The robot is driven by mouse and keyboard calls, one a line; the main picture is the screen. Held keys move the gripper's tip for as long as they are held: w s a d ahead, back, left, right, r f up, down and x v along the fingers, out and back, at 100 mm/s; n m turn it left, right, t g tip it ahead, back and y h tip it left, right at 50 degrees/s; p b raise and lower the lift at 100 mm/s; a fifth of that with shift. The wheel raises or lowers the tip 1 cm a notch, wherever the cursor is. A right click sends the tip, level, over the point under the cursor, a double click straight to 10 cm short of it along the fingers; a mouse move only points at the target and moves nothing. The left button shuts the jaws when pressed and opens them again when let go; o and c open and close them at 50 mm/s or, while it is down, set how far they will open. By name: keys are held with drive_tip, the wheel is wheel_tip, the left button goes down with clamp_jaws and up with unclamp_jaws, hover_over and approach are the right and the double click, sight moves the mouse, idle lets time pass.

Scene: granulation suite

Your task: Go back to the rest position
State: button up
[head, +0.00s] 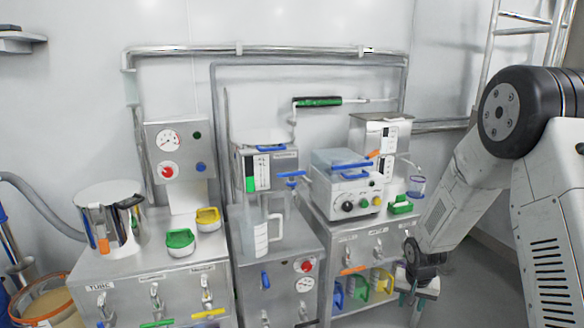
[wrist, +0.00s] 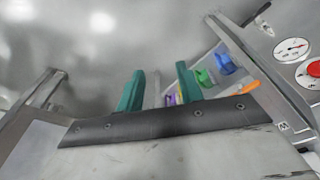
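My gripper (head: 411,302) hangs low at the right in the head view, in front of the right cabinet's side and above the grey floor. In the wrist view its two teal fingers (wrist: 160,72) stand apart, with nothing held between them. My arm reaches down to it from the right edge of the head view. The exact gap between gripper and cabinet cannot be told.
Steel cabinets (head: 262,242) carry a steel pot (head: 112,222), a clear jug (head: 254,232), green and yellow scoops, and a white control box (head: 345,188). Blue, green and yellow items sit in the right cabinet's lower opening. A ladder (head: 490,60) stands behind my arm. Floor right of the cabinets looks clear.

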drive_tip(key=s+a+r+n, duration=0.2)
drive_tip(key=s+a+r, duration=0.1)
drive_tip(key=s+r, duration=1.3)
drive_tip(key=s+a+r+n, duration=0.2)
drive_tip(key=s+a+r, duration=0.2)
drive_tip(key=s+r, duration=1.2)
drive_tip(key=s, duration=0.2)
drive_tip(key=shift+s+a+r+y, duration=0.2)
drive_tip(key=shift+s+y, duration=0.1)
drive_tip(key=shift+y, duration=0.1)
drive_tip(key=shift+o, duration=0.4)
